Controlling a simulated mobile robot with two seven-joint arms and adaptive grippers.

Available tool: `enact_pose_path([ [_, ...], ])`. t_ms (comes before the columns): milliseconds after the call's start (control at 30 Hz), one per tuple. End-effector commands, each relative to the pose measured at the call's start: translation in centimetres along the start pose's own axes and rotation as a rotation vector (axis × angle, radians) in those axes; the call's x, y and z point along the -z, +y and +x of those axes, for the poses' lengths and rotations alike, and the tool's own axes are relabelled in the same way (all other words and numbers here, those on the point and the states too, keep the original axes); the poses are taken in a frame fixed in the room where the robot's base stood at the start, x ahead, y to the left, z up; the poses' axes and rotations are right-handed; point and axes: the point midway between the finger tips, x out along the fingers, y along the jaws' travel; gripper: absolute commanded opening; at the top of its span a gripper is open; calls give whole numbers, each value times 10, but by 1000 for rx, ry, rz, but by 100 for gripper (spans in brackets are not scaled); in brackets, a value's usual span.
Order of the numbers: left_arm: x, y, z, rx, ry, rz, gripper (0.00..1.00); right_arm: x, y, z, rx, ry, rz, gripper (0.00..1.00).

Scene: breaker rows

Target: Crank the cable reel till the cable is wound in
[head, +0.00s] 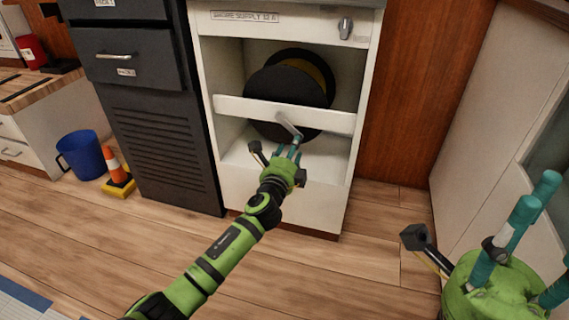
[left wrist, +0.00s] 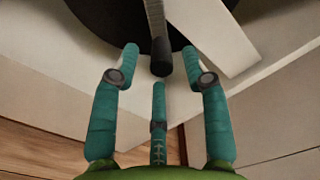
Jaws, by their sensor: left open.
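The cable reel (head: 289,90) is a dark drum with an orange-yellow band, set inside a white open-fronted cabinet. Its dark disc also shows at the top of the left wrist view (left wrist: 115,40). A grey crank arm with a dark knob (left wrist: 161,58) points down from the reel's front. My left gripper (head: 290,148) reaches up to the crank. In the left wrist view its teal fingers are spread around the knob, and the knob appears between the fingertips, not clasped. My right gripper (head: 525,235) is at the lower right, away from the reel, with its fingers apart.
A white crossbar (head: 240,108) runs across the cabinet front, before the reel. A black drawer cabinet (head: 155,135) stands to the left. A blue bucket (head: 82,157) and an orange cone (head: 117,172) sit on the floor. Wooden floor in front is open.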

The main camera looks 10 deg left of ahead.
Motion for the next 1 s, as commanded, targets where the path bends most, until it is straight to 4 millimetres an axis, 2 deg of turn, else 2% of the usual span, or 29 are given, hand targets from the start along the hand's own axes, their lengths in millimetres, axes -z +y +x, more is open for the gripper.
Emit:
enact_pose_path([
  [33, 0, 1, -10, -1, 1, -1, 46, 0, 0, 0, 0, -1, 0, 40],
  [200, 0, 0, -37, 1, 1, 0, 46, 0, 0, 0, 0, -2, 0, 40],
  [400, -1, 0, -56, 0, -2, 1, 46, 0, 0, 0, 0, -2, 0, 40],
  [867, -1, -1, -61, -2, 2, -10, 46, -2, 0, 1, 0, -15, 0, 40],
  [967, 5, -2, -65, -14, 32, -84, 46, -18, 1, 6, -2, -104, -5, 40],
  [1000, 10, -1, -68, -25, 54, -140, 46, -29, 2, 8, -3, -171, -8, 40],
])
